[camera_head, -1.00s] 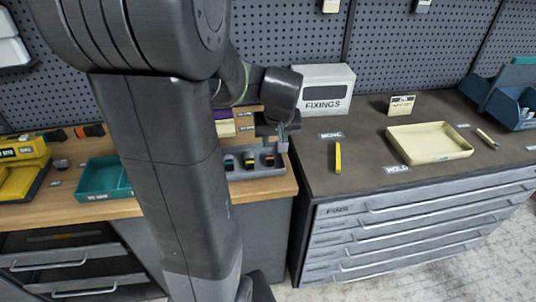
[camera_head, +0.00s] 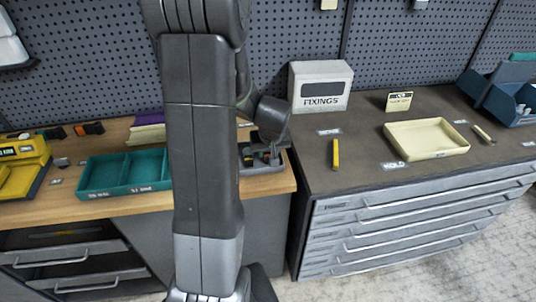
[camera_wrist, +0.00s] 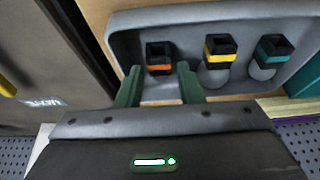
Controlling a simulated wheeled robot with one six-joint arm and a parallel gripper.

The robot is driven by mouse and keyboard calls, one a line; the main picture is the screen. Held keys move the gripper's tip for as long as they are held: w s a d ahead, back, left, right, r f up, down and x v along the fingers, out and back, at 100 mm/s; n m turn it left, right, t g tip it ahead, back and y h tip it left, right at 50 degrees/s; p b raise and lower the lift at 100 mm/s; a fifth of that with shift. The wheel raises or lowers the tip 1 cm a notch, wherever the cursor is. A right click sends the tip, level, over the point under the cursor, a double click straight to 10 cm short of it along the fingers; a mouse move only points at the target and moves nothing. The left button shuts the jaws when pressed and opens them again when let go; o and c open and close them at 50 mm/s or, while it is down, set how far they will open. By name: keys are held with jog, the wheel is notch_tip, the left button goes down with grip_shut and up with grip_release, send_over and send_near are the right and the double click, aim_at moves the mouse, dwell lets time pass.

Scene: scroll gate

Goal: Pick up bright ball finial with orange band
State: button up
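The orange-banded finial (camera_wrist: 159,58) stands in a grey tray (camera_wrist: 125,33) in the wrist view. Its dark square top and orange band show; its ball is not clearly visible. My gripper (camera_wrist: 158,72) is open, with one green finger on each side of this finial in the picture. I cannot tell whether the fingertips reach down around it. A yellow-banded finial (camera_wrist: 218,52) and a teal-banded finial (camera_wrist: 270,55) stand to its right, with pale balls showing. In the head view my arm hides part of the tray (camera_head: 262,170), and the fingers are not clear.
On the dark cabinet to the right are a FIXINGS box (camera_head: 320,88), a cream tray (camera_head: 428,139) and a yellow marker (camera_head: 336,153). The pegboard wall stands behind.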

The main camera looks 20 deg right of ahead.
jog(key=shift+w+f, duration=0.15)
jog(key=shift+f, duration=0.2)
grip_shut()
jog(key=shift+r, duration=0.1)
